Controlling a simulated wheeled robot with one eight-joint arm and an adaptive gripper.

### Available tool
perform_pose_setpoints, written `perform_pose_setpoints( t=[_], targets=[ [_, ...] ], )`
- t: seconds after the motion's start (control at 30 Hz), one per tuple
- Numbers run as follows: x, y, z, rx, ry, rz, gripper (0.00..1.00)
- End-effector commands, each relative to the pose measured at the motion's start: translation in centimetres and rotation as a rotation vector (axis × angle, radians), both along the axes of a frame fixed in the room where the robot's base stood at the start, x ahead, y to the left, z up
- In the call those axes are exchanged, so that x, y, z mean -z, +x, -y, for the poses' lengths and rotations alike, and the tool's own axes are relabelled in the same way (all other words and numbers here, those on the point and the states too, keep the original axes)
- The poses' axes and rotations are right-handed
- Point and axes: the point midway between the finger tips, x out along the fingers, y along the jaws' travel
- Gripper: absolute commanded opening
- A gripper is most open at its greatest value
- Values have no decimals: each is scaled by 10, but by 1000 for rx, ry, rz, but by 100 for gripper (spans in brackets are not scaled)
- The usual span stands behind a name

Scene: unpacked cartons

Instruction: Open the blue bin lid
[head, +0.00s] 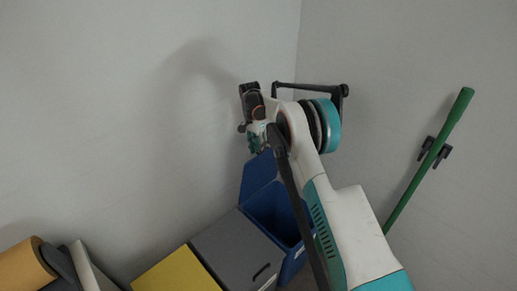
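The blue bin (293,265) stands low in the middle of the head view, at the right end of a row of bins. Its blue lid (257,177) is raised and stands steeply tilted at the back, toward the wall. The dark blue inside of the bin shows, partly covered by my arm. My gripper (256,143) is above the raised lid, near the wall. Its lower end is close to the lid's top edge; I cannot tell if they touch. Its fingers are too small and overlapped to show their opening.
A grey closed lid (230,245) with a dark handle is left of the blue bin, then a yellow lid (178,273). Rolled mats (25,265) lie at lower left. A green pole (428,160) hangs in wall clips at right. Two walls meet behind my arm.

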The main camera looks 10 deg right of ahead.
Motion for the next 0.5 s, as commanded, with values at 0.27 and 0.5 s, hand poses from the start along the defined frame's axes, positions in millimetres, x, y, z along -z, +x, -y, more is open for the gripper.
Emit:
perform_pose_setpoints(
  t=[0.27,0.5],
  targets=[
    [0,0,0,1,0,0,29],
    [-8,1,1,2,-2,0,29]
  ],
)
